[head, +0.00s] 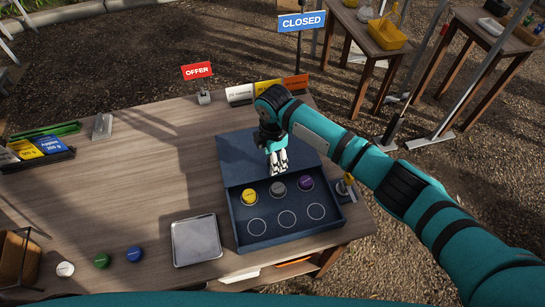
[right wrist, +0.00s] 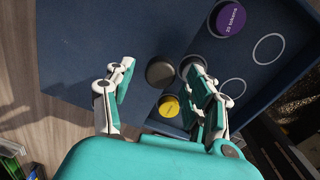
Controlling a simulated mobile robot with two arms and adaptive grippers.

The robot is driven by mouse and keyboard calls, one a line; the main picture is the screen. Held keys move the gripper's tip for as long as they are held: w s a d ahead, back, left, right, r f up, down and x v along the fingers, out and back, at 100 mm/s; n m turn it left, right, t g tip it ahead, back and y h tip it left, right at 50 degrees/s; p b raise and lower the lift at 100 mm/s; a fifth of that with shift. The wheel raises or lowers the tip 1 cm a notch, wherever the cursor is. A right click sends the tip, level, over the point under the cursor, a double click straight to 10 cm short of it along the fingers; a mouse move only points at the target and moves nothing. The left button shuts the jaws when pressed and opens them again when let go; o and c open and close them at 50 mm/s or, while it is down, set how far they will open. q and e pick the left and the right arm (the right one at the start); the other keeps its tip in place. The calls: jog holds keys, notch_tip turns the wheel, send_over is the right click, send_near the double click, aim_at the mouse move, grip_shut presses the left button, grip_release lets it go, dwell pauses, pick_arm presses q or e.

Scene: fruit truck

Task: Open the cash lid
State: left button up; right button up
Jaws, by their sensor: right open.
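The dark blue cash box (head: 240,232) stands on the wooden table. Its flat lid (head: 235,155) covers the back part, and the front part is uncovered. A yellow token (head: 249,196), a grey token (head: 278,190) and a purple token (head: 305,183) sit in the back row; the front-row circles are empty. My right gripper (head: 279,168) is over the lid's front edge, pointing down. In the right wrist view, the open fingers (right wrist: 160,95) are on either side of a round grey knob (right wrist: 160,70), seemingly on the lid. Contact cannot be told. My left gripper is not in view.
A metal tray (head: 197,240) lies left of the box. White, green (head: 101,261) and blue tokens lie farther left. An OFFER sign (head: 197,71) and label cards (head: 240,95) stand behind the box. The table's left middle is clear.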

notch_tip(320, 180, up, 12)
jog(key=shift+s+f, duration=0.2)
jog(key=shift+f, duration=0.05)
dwell(0.5)
